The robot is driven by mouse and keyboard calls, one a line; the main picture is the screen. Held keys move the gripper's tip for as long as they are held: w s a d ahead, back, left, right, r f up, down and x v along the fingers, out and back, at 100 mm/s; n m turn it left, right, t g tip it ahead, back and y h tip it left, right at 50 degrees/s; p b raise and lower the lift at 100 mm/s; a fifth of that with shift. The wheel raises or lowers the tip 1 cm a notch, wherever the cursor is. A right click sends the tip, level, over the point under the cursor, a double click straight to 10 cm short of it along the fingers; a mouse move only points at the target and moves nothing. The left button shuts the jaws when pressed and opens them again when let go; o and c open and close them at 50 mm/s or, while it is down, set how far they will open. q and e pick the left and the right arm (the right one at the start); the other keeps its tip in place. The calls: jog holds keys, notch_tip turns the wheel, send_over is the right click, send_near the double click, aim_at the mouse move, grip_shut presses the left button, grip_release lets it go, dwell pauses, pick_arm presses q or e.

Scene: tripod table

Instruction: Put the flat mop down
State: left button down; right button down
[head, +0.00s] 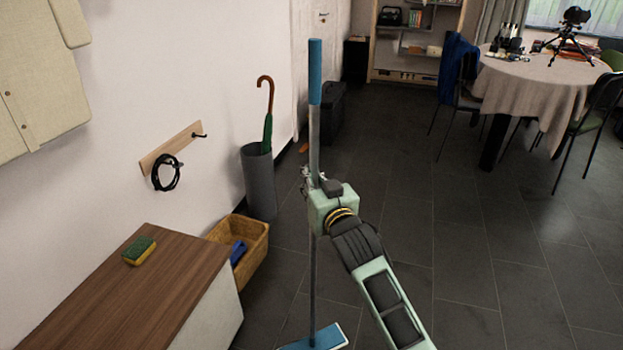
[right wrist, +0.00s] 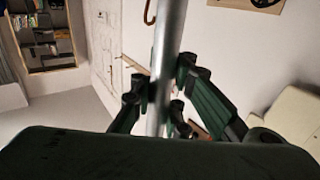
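The flat mop (head: 314,138) stands close to upright, with a blue grip at the top of its grey pole and a flat blue head (head: 328,338) at the bottom edge of the head view. I cannot tell whether the head touches the floor. My right gripper (head: 308,180) is around the upper pole, below the blue grip. In the right wrist view the pole (right wrist: 168,45) runs between the dark green fingers (right wrist: 162,92), which close on it from both sides. My left gripper is not in view.
A wooden-topped cabinet (head: 110,300) with a sponge (head: 139,250) stands at left. Beside it are a wicker basket (head: 254,262) and a grey umbrella stand (head: 258,185). A wall hook board (head: 170,148) hangs above. A clothed table (head: 530,88) and chairs stand at back right. The middle floor (head: 470,240) is clear.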

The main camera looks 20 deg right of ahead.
jog(key=shift+r, duration=0.2)
jog(key=c, duration=2.4)
grip_release()
jog(key=shift+f, duration=0.25)
jog(key=shift+c, duration=0.2)
jog(key=o, duration=0.7)
jog(key=shift+r, duration=0.15)
